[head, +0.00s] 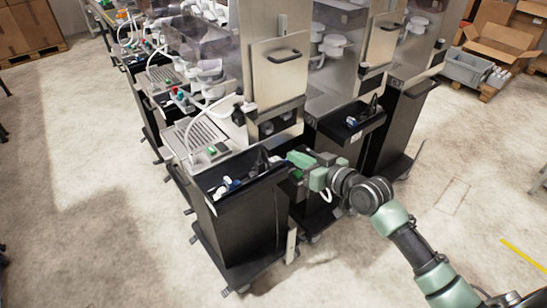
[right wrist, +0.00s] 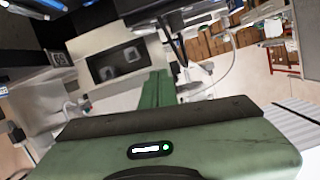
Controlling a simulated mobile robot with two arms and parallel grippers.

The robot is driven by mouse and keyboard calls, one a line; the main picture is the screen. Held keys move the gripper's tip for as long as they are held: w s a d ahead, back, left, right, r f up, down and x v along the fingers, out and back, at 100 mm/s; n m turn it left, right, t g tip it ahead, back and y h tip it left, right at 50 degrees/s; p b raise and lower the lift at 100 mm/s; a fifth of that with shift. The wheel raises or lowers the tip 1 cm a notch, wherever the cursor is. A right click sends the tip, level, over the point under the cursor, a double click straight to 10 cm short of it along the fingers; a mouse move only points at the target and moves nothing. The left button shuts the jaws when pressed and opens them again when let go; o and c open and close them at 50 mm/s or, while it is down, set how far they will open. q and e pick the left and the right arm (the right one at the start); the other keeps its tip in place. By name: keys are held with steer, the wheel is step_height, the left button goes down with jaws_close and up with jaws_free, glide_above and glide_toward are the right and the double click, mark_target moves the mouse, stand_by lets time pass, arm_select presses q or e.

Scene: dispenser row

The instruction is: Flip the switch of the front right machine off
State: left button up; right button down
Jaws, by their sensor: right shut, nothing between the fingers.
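The nearest machine (head: 272,80) is a tall metal cabinet with a handled door, above a black cart (head: 243,225). My right gripper (head: 290,158) is shut and empty, at the right end of this cart's tray, below the machine's dark window (head: 275,123). In the right wrist view, the green fingers (right wrist: 155,88) are together, in front of a dark window (right wrist: 118,62) with two round grey shapes. Another machine (head: 335,75) stands just to the right. I cannot make out a switch or its position; the gripper may hide it. My left gripper is not in view.
The cart's tray (head: 218,197) holds small blue and white items. More machines stand behind in rows. Cardboard boxes (head: 500,42) and a grey crate (head: 464,67) are at the back right. The floor (head: 110,235) is clear at the left and right front.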

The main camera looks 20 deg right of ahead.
steer(key=p, duration=0.2)
glide_above(274, 167)
steer(key=shift+d+f, duration=0.4)
steer(key=shift+f, duration=0.45)
steer(key=f, duration=0.3)
steer(key=shift+w+a+f, duration=0.2)
steer(key=shift+a, duration=0.15)
steer(key=shift+f, duration=0.5)
steer(key=shift+s+a+f, duration=0.1)
